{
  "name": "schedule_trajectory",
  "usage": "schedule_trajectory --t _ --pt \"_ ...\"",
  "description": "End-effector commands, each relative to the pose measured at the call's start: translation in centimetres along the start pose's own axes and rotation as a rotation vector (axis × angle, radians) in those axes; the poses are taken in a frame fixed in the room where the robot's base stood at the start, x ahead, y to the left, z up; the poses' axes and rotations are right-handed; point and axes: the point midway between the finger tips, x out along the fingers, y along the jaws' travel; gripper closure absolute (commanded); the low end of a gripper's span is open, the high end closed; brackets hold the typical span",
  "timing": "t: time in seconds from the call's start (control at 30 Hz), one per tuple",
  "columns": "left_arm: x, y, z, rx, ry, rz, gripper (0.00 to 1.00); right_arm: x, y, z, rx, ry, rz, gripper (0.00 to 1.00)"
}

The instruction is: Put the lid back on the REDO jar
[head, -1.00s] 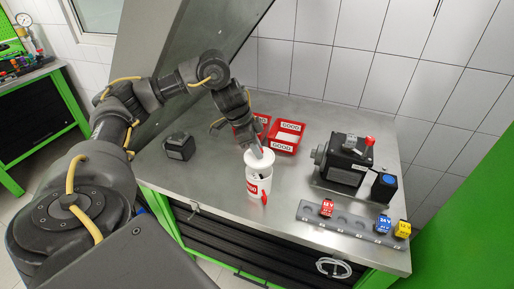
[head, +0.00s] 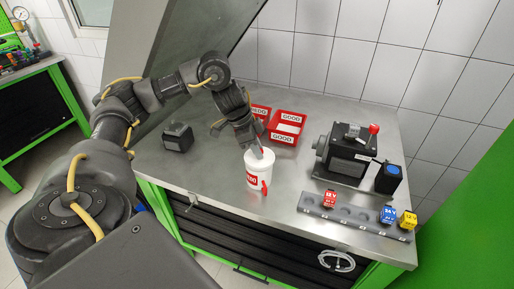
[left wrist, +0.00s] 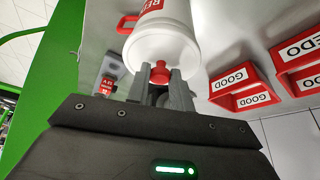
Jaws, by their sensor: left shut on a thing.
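The white REDO jar (head: 257,178) stands upright near the front of the metal bench, with a red label and a red handle. Its white lid (head: 255,156) is at the jar's mouth and looks level, with no clear gap in the head view. In the left wrist view the lid (left wrist: 160,48) has a red knob (left wrist: 162,74) and sits against the jar (left wrist: 165,18). My left gripper (head: 260,150) is above the lid, its fingers (left wrist: 160,82) shut on the red knob. My right gripper is not in view.
A pump (head: 345,155) and a rail (head: 350,221) with coloured blocks are at right. A dark block (head: 178,137) is at left. The bench between is clear.

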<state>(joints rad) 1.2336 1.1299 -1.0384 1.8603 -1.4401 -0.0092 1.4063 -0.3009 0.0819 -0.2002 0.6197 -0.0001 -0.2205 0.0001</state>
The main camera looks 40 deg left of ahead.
Motion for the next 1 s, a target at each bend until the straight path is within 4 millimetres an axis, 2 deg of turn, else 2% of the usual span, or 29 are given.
schedule_trajectory --t 1.0 --pt "-0.06 0.01 0.11 -0.001 0.0 0.0 0.93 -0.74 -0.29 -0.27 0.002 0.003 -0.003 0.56"
